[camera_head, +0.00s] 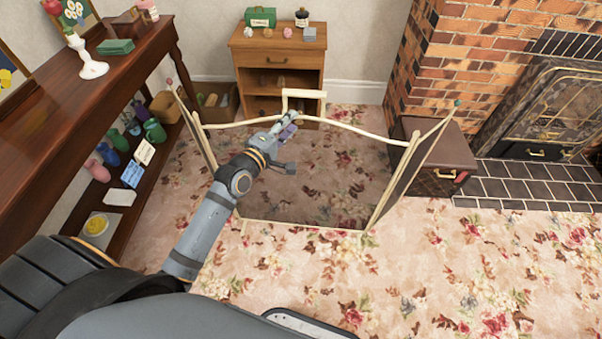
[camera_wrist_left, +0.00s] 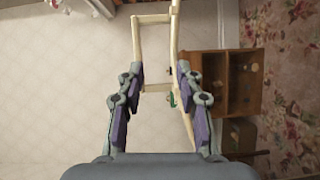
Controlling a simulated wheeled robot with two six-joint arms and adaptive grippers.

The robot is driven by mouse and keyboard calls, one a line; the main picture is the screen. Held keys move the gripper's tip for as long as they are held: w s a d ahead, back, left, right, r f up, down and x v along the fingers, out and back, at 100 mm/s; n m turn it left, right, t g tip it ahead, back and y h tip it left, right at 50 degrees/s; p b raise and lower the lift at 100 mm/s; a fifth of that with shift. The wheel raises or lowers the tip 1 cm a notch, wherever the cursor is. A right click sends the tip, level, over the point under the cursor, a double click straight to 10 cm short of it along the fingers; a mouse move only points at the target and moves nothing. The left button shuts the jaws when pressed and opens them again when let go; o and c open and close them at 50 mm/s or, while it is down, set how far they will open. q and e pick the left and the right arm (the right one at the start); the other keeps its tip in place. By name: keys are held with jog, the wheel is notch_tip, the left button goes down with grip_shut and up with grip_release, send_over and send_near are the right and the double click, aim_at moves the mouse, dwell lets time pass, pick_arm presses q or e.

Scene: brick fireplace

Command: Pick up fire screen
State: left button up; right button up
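The fire screen (camera_head: 310,200) stands upright on the carpet in the head view, with a cream frame, a see-through dark mesh middle panel and two angled side panels. Its squared cream handle (camera_head: 304,94) rises above the middle of the top rail. My left gripper (camera_head: 290,128) is at the top rail, just below the handle. In the left wrist view, the left gripper (camera_wrist_left: 160,72) has its fingers spread apart, with the cream handle (camera_wrist_left: 139,45) ahead, partly between the fingertips. I cannot tell whether a finger touches it. My right gripper is out of view.
A wooden cabinet (camera_head: 280,75) with small items stands behind the screen. A long dark table (camera_head: 95,75) with a loaded lower shelf is at left. The brick fireplace (camera_head: 455,60) and a brown chest (camera_head: 435,165) are at right. The front carpet (camera_head: 440,270) is clear.

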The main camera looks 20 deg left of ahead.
aim_at(307, 97)
pick_arm(q)
jog(key=w+r+b, duration=0.1)
jog(key=w, duration=0.2)
jog(key=w+d+r, duration=0.1)
jog(key=w, duration=0.3)
jog(key=w+d+r+b, duration=0.1)
jog(key=w, duration=0.2)
jog(key=shift+w+d+b, duration=0.15)
jog(key=shift+w+b, duration=0.1)
jog(key=shift+b, duration=0.05)
jog(key=shift+r, duration=0.15)
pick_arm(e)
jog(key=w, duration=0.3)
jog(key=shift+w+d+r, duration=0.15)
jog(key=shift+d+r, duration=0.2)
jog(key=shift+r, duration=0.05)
pick_arm(q)
jog(key=shift+s, duration=0.1)
jog(key=shift+c, duration=0.8)
grip_shut()
